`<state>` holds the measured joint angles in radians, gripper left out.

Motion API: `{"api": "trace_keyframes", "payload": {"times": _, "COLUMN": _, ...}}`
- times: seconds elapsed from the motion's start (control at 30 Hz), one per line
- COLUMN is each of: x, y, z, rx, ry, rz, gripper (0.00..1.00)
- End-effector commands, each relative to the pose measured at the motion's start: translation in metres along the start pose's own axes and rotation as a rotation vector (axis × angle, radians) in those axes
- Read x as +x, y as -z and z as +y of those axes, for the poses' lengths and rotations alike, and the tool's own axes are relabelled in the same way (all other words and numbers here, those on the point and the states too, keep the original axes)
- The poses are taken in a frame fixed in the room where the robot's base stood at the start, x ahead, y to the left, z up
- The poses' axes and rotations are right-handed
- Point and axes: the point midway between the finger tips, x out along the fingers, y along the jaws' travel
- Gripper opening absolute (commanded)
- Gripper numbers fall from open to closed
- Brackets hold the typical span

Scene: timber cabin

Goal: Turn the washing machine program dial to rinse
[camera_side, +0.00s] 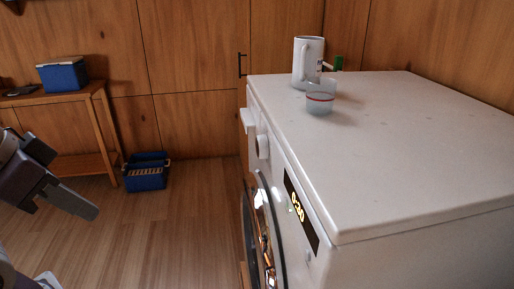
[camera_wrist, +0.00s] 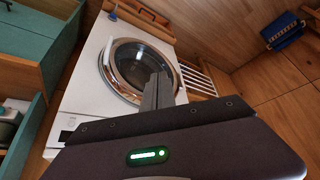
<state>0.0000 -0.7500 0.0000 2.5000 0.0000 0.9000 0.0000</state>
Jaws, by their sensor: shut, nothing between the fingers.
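The white washing machine (camera_side: 400,130) stands on the right in the side view, its front turned left. A round white knob (camera_side: 262,146), which looks like the program dial, sticks out of its front near the top; its setting cannot be read. A dark display (camera_side: 300,212) with lit digits is nearer the camera, above the round door (camera_side: 262,235). My gripper (camera_side: 88,207) is at the far left, shut and empty, well apart from the machine. In the wrist view, my gripper (camera_wrist: 160,80) overlaps the round door (camera_wrist: 135,68); I cannot make out the dial there.
A white mug (camera_side: 307,62) and a small red-banded cup (camera_side: 319,103) stand on the machine. A wooden side table (camera_side: 100,110) holds a blue box (camera_side: 62,74). A blue crate (camera_side: 146,172) sits on the floor. The floor between gripper and machine is clear.

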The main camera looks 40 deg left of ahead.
Motion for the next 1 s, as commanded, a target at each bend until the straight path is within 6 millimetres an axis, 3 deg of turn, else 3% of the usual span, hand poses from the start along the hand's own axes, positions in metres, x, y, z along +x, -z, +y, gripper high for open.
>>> {"api": "trace_keyframes", "payload": {"times": 0.1, "x": 0.000, "y": 0.000, "z": 0.000, "rx": 0.000, "ry": 0.000, "rz": 0.000, "gripper": 0.00}}
{"api": "trace_keyframes", "payload": {"times": 0.17, "x": 0.001, "y": 0.002, "z": -0.001, "rx": 0.000, "ry": 0.003, "rz": 0.004, "gripper": 0.12}}
{"api": "trace_keyframes", "payload": {"times": 0.23, "x": 0.009, "y": 0.019, "z": -0.009, "rx": -0.002, "ry": 0.032, "rz": 0.037, "gripper": 0.26}}
{"api": "trace_keyframes", "payload": {"times": 0.27, "x": 0.016, "y": 0.033, "z": -0.016, "rx": 0.001, "ry": 0.054, "rz": 0.065, "gripper": 0.31}}
{"api": "trace_keyframes", "payload": {"times": 0.43, "x": 0.075, "y": 0.149, "z": -0.057, "rx": 0.109, "ry": 0.153, "rz": 0.348, "gripper": 0.65}}
{"api": "trace_keyframes", "payload": {"times": 0.5, "x": 0.100, "y": 0.188, "z": -0.055, "rx": 0.185, "ry": 0.116, "rz": 0.475, "gripper": 0.67}}
{"api": "trace_keyframes", "payload": {"times": 0.6, "x": 0.134, "y": 0.220, "z": -0.034, "rx": 0.277, "ry": -0.030, "rz": 0.636, "gripper": 0.67}}
{"api": "trace_keyframes", "payload": {"times": 0.7, "x": 0.153, "y": 0.226, "z": -0.001, "rx": 0.311, "ry": -0.257, "rz": 0.771, "gripper": 0.67}}
{"api": "trace_keyframes", "payload": {"times": 0.8, "x": 0.153, "y": 0.218, "z": 0.024, "rx": 0.280, "ry": -0.480, "rz": 0.868, "gripper": 0.67}}
{"api": "trace_keyframes", "payload": {"times": 1.0, "x": 0.139, "y": 0.207, "z": 0.040, "rx": 0.201, "ry": -0.708, "rz": 0.957, "gripper": 0.67}}
